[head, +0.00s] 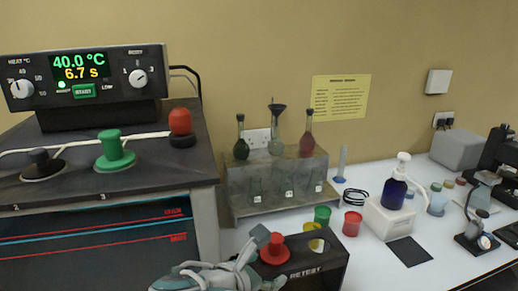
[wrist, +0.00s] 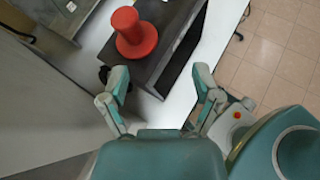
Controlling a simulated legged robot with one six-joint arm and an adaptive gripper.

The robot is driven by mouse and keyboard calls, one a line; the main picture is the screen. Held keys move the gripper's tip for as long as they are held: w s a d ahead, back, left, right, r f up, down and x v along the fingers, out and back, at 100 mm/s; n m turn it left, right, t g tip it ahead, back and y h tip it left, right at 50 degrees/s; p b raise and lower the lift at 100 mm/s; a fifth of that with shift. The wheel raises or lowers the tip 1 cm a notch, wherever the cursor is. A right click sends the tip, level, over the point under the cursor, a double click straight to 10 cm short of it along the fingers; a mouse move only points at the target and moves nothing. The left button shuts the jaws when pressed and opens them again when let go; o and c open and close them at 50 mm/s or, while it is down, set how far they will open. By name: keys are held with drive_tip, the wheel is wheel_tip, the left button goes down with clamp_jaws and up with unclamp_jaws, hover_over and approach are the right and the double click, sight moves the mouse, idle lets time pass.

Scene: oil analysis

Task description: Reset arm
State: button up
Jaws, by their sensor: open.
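My gripper (head: 268,258) is low in the middle of the head view, beside a red knobbed stopper (head: 275,249) on the dark box marked RETEST (head: 318,272). In the wrist view my gripper (wrist: 160,92) has its two fingers spread apart with nothing between them. The red stopper (wrist: 134,34) stands upright on the dark box (wrist: 180,62), ahead of the fingers and apart from them.
A heater unit (head: 85,80) with black, green and red knobs stands at left. A rack (head: 275,185) with flasks and beakers is behind. Green (head: 322,215) and red cups (head: 352,222), a blue pump bottle (head: 394,190) and a microscope (head: 480,205) stand on the white bench at right.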

drive_tip(key=s+d+f+m+g+y, duration=0.1)
drive_tip(key=s+d+m+g+y, duration=0.1)
drive_tip(key=d+m, duration=0.5)
drive_tip(key=s+d+f+m+g+y, duration=0.1)
drive_tip(key=s+d+m+y, duration=0.4)
drive_tip(key=m, duration=1.5)
drive_tip(key=s+d+g, duration=0.1)
drive_tip(key=s+d, duration=0.1)
drive_tip(key=d, duration=0.1)
drive_tip(key=shift+f, duration=0.2)
drive_tip(key=shift+s, duration=0.1)
